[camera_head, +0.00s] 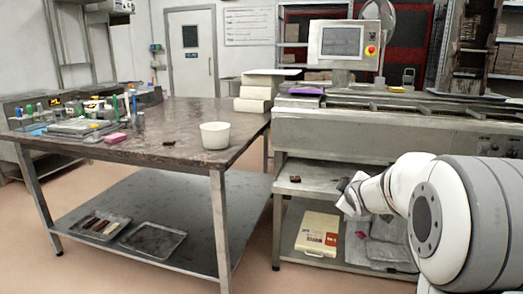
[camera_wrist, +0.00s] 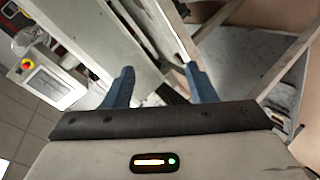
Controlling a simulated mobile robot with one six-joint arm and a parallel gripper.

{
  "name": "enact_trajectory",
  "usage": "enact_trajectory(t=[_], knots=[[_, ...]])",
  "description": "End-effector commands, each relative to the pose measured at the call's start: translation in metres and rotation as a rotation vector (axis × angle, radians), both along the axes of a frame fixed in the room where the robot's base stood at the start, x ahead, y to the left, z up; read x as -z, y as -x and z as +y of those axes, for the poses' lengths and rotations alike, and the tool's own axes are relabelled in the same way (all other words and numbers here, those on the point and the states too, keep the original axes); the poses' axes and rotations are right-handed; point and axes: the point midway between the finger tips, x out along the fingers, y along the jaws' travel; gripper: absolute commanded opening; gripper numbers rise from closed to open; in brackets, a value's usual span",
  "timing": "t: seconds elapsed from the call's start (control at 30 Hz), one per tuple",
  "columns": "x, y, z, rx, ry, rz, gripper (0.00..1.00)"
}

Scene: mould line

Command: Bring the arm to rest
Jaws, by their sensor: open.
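My gripper shows in the wrist view (camera_wrist: 158,82), its two blue fingers wide apart with nothing between them. In the head view my white and grey arm reaches in from the right edge, and its end is beside the lower shelf (camera_head: 318,176) of the steel machine line. The fingers themselves are hard to make out there. A small dark brown piece (camera_head: 295,179) lies on that shelf, left of my arm's end and apart from it.
A steel table (camera_head: 190,160) stands at left with a white tub (camera_head: 215,135), a small dark piece (camera_head: 169,143) and several tools. Trays (camera_head: 153,240) lie on its undershelf. A control screen (camera_head: 343,42) tops the machine. A yellowish box (camera_head: 317,233) sits low beneath the shelf. The left foreground floor is clear.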

Motion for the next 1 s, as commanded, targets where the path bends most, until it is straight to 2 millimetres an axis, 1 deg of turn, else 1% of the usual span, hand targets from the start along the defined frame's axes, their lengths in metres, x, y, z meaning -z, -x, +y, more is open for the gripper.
enact_trajectory(t=[0.03, 0.07, 0.1, 0.17, 0.2, 0.27, 0.3, 0.37, 0.4, 0.47, 0.5, 0.6, 0.7, 0.8, 0.9, 1.0], knots=[[-0.033, 0.023, 0.008, 0.04, -0.056, 0.043, 0.51], [-0.04, 0.036, 0.012, 0.07, -0.093, 0.075, 0.51], [-0.049, 0.055, 0.017, 0.11, -0.144, 0.118, 0.51], [-0.061, 0.084, 0.026, 0.169, -0.217, 0.18, 0.51], [-0.069, 0.105, 0.032, 0.211, -0.264, 0.222, 0.51], [-0.08, 0.136, 0.041, 0.273, -0.333, 0.288, 0.51], [-0.087, 0.157, 0.048, 0.315, -0.378, 0.332, 0.51], [-0.098, 0.19, 0.057, 0.377, -0.442, 0.397, 0.51], [-0.104, 0.213, 0.064, 0.42, -0.483, 0.442, 0.51], [-0.113, 0.245, 0.073, 0.483, -0.54, 0.507, 0.51], [-0.118, 0.266, 0.079, 0.522, -0.573, 0.549, 0.51], [-0.126, 0.31, 0.092, 0.606, -0.636, 0.641, 0.51], [-0.13, 0.341, 0.101, 0.668, -0.676, 0.706, 0.51], [-0.13, 0.357, 0.105, 0.703, -0.697, 0.742, 0.51], [-0.129, 0.363, 0.107, 0.716, -0.704, 0.755, 0.51], [-0.127, 0.363, 0.107, 0.717, -0.703, 0.756, 0.51]])
